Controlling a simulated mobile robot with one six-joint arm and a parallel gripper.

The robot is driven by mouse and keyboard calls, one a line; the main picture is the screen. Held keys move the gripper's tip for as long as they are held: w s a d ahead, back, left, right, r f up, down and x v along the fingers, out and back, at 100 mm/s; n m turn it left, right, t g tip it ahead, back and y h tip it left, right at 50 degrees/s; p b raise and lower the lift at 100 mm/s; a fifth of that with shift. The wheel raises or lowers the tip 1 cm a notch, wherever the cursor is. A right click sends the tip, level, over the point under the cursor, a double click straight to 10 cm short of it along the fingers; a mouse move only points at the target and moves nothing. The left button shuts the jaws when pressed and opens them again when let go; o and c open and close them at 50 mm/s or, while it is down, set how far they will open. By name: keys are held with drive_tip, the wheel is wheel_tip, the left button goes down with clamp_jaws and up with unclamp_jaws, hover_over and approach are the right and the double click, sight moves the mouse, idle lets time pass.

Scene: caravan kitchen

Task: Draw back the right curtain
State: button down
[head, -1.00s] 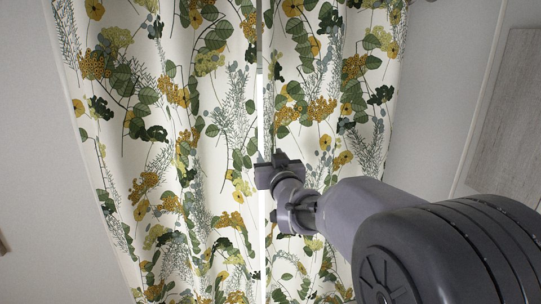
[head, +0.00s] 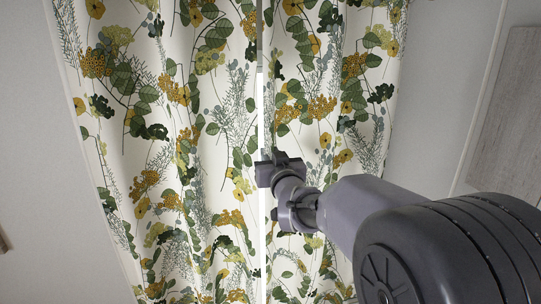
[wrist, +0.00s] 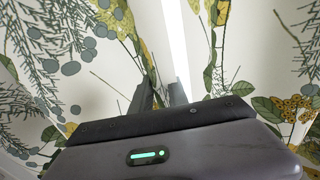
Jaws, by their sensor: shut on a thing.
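The right curtain (head: 335,85) is white with green leaves and yellow flowers and hangs right of a narrow bright gap. Its inner edge also shows in the wrist view (wrist: 208,45). The left curtain (head: 165,110) has the same print and hangs on the other side of the gap. My gripper (head: 266,168) is at the inner edge of the right curtain, about mid-height in the head view, and is shut on it. In the wrist view its two fingers (wrist: 162,95) stand close together at the foot of the bright strip.
A bright gap (head: 261,225) runs between the curtains. Plain pale wall (head: 435,100) lies right of the right curtain, with a grey wood-look panel (head: 510,120) at the far right. Pale wall (head: 40,180) also lies at the left.

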idle(0.8)
drive_tip(key=w+d, duration=0.2)
drive_tip(key=d, duration=0.7)
drive_tip(key=w+d, duration=0.3)
drive_tip(key=d, duration=0.6)
drive_tip(key=shift+w+d, duration=0.2)
drive_tip(key=shift+d, duration=0.2)
drive_tip(key=c, duration=1.3)
unclamp_jaws()
drive_tip(key=shift+w, duration=0.15)
drive_tip(key=shift+s, duration=0.2)
